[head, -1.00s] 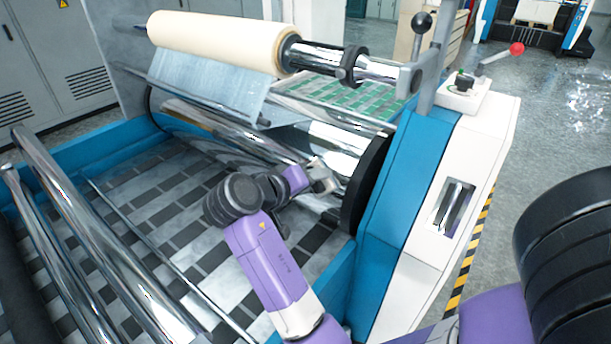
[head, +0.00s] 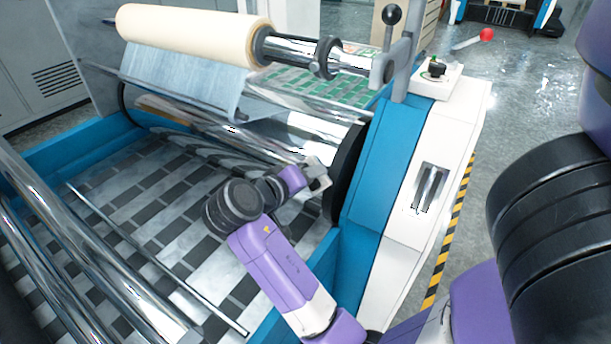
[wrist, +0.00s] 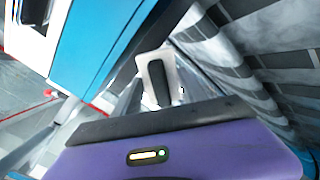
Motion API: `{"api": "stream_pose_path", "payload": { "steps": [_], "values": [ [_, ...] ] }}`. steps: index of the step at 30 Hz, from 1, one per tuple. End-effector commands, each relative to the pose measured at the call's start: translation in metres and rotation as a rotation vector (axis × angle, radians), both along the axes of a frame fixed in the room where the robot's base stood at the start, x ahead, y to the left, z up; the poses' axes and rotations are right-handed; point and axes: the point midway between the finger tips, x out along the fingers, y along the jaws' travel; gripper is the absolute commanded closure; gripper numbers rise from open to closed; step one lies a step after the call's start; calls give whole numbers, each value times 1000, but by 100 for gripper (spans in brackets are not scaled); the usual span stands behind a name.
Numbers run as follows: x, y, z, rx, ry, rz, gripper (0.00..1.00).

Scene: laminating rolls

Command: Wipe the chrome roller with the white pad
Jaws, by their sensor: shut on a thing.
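The large chrome roller (head: 295,132) lies across the machine in the head view, below the cream film roll, with its right end at a black disc. My gripper (head: 321,179) is at the near side of the roller, close to that disc. It is shut on a small pale thing, apparently the white pad, which shows in the wrist view as a whitish block with a dark oval middle (wrist: 157,78). The jaws and most of the pad are hard to make out in the head view. I cannot tell whether the pad touches the roller.
A blue and white side housing (head: 385,190) stands close to the right of my gripper. The cream film roll (head: 195,33) hangs above. Chrome bars (head: 75,225) cross the near left. Patterned grey web (head: 180,215) lies below my arm.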

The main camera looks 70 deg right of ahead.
Motion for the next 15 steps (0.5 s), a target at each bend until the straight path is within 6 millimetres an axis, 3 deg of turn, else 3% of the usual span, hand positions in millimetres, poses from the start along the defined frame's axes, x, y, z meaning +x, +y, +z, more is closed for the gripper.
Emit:
{"api": "stream_pose_path", "payload": {
  "steps": [15],
  "values": [
    [31,-6,1,-1,-1,2,83]
  ]
}}
